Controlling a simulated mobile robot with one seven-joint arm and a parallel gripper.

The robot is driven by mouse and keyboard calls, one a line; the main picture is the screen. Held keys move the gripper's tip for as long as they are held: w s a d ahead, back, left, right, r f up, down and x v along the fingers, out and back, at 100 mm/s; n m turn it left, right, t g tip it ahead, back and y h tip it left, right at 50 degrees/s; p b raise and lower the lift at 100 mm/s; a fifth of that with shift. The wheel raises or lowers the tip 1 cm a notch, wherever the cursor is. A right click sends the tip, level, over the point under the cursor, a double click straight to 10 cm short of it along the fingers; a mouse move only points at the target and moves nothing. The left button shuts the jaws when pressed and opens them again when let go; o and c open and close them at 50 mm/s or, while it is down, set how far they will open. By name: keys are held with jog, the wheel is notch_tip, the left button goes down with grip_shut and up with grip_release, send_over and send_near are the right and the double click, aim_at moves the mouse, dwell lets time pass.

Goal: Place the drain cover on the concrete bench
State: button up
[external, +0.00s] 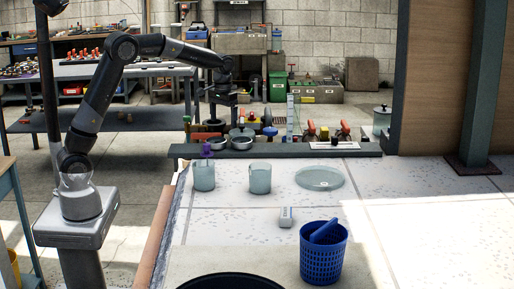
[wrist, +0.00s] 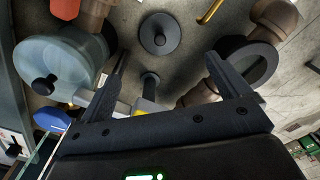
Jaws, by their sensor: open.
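My gripper (wrist: 167,58) is open, its two dark fingers apart with nothing between them. A pale round disc (external: 320,179) lies flat on the light speckled slab. A beige surface (external: 205,260) at the front bears a black round object (external: 230,282), cut off below; I cannot tell which surface is the concrete bench.
Pipe fittings (wrist: 254,64) and a pale lidded jar (wrist: 60,66) crowd the wrist view. Two translucent cups (external: 260,180), a small white box (external: 286,217) and a blue basket (external: 323,258) stand in the external view. The right of the slab is clear.

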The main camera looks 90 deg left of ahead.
jog(key=s+d+r, duration=0.1)
jog(key=d+r, duration=0.1)
jog(key=d, duration=0.1)
jog(key=s+d+r+m+t, duration=0.1)
jog(key=d+r, duration=0.1)
jog(key=d, duration=0.2)
jog(key=s+d+r+m, duration=0.1)
jog(key=d+r, duration=0.1)
jog(key=d, duration=0.2)
jog(key=shift+s+r, duration=0.35)
jog(key=shift+s, duration=0.05)
jog(key=s+d+m+t, duration=0.4)
jog(key=s+d+m, duration=0.3)
jog(key=s+d, duration=1.4)
jog(key=shift+s+t, duration=0.3)
jog(key=shift+s, duration=0.05)
